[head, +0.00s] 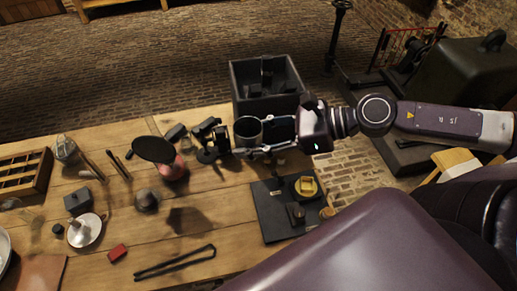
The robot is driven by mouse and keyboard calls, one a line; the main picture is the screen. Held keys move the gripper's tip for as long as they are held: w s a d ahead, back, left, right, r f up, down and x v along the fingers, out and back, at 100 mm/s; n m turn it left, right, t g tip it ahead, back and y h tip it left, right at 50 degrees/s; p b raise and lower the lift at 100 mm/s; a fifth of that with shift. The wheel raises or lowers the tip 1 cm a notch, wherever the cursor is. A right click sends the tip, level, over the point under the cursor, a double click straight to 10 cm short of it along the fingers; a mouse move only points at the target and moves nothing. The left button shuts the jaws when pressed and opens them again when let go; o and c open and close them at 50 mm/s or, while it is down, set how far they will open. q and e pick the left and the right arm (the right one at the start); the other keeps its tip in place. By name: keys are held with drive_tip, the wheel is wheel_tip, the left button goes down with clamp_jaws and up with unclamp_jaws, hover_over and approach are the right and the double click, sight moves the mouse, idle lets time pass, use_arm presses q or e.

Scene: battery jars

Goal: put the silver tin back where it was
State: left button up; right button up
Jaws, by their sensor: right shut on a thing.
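The silver tin (248,131) is a grey, open-topped cylinder over the back right part of the wooden table. My right gripper (256,148) reaches in from the right and is shut on the tin. The tin looks upright; its underside is partly hidden by the fingers, and I cannot tell how high it is. My left gripper is not in view.
Dark parts (206,142) lie just left of the tin. A black crate (240,104) stands behind it. In front is a black mat (266,222) with a yellow item (307,187). A black disc on a reddish base (173,170) stands further left.

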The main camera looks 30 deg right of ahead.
drive_tip(key=shift+s+a+r, duration=0.25)
drive_tip(key=shift+s+a, duration=0.1)
drive_tip(key=shift+a, duration=0.35)
drive_tip(key=shift+d+r, duration=0.15)
drive_tip(key=shift+d, duration=0.15)
drive_tip(key=shift+s+d+r, duration=0.2)
drive_tip(key=shift+d+r, duration=0.1)
drive_tip(key=shift+d, duration=0.05)
drive_tip(key=shift+s+d+r, duration=0.2)
drive_tip(key=shift+s+d, duration=0.1)
drive_tip(key=shift+d, duration=0.25)
drive_tip(key=shift+f, duration=0.15)
